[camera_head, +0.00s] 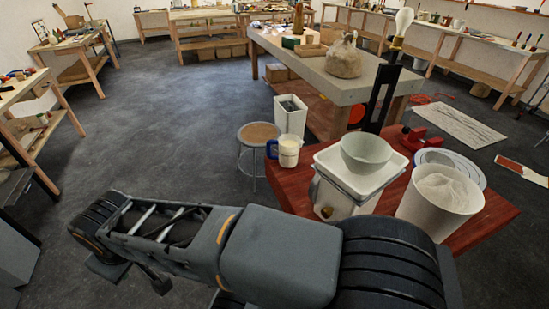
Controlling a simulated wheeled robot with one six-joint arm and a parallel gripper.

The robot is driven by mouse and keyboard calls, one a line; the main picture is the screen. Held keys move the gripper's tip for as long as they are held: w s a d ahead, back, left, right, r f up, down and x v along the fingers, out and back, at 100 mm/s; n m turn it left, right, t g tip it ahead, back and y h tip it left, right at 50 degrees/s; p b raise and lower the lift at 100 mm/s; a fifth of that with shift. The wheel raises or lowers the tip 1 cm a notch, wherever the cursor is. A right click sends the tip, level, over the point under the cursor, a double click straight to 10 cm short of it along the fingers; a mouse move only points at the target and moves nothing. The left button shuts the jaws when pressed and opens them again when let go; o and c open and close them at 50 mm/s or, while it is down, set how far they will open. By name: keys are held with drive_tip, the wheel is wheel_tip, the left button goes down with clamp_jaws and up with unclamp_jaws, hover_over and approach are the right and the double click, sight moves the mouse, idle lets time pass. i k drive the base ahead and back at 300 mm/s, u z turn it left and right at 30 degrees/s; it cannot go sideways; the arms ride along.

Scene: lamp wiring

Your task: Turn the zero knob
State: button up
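A white kitchen-type scale (344,197) stands on a red wooden table (480,236). A pale bowl (366,154) sits on its top plate. A small brass-coloured round part (327,211), which looks like the zero knob, is low on the scale's front face. Its exact shape and setting are too small to tell. My dark grey arm lies across the front of the picture, in front of the table's near edge. My gripper cannot be made out in this view.
A jug with white contents (289,152) stands left of the scale, and a white bucket of pale powder (439,205) right of it. A black upright post (382,95) rises behind. A stool (259,134) stands left of the table. Open floor lies further left.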

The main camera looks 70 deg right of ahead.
sight(326, 212)
drive_tip(key=i, duration=1.15)
drive_tip(key=z, duration=4.2)
drive_tip(key=i, duration=0.5)
drive_tip(key=z, duration=1.95)
drive_tip(key=k, duration=0.9)
drive_tip(key=u, duration=1.25)
